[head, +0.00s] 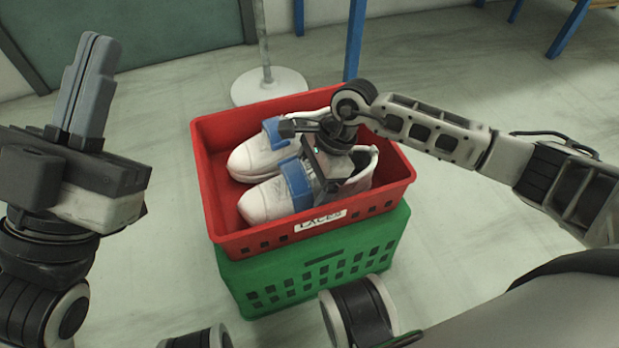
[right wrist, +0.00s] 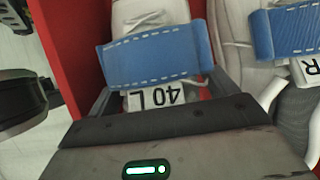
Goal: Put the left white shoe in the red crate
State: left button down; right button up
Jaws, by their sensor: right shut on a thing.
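The left white shoe (head: 266,203), with a blue strap and a "40 L" tag in the right wrist view (right wrist: 155,55), is inside the red crate (head: 226,234) on its near side. My right gripper (head: 325,182) is shut on this shoe from above, a finger on each side of the tag. Whether the shoe's sole touches the crate floor is hidden. A matching white shoe (head: 252,157) lies beside it on the far side; its tag shows an "R" in the right wrist view (right wrist: 290,35). My left gripper (head: 90,88) points up, empty, its fingers together.
The red crate, with a white label on its near wall, stands on a green crate (head: 312,279) on the pale floor (head: 475,225). A stand with a round white base (head: 270,86) and blue legs (head: 354,40) are behind it. The floor to the right is mostly clear.

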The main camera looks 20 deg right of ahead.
jog(key=o, duration=1.1)
jog(key=shift+d+r, duration=0.1)
jog(key=shift+r, duration=0.15)
pick_arm(q)
notch_tip(320, 180, down, 10)
jog(key=n+g+y+p, duration=0.4)
jog(key=n+y+p, duration=0.2)
jog(key=n, duration=0.5)
jog(key=shift+d+f+y, duration=0.2)
jog(key=shift+d+y, duration=0.1)
jog(key=shift+y, duration=0.4)
pick_arm(e)
jog(key=shift+v, duration=7.75)
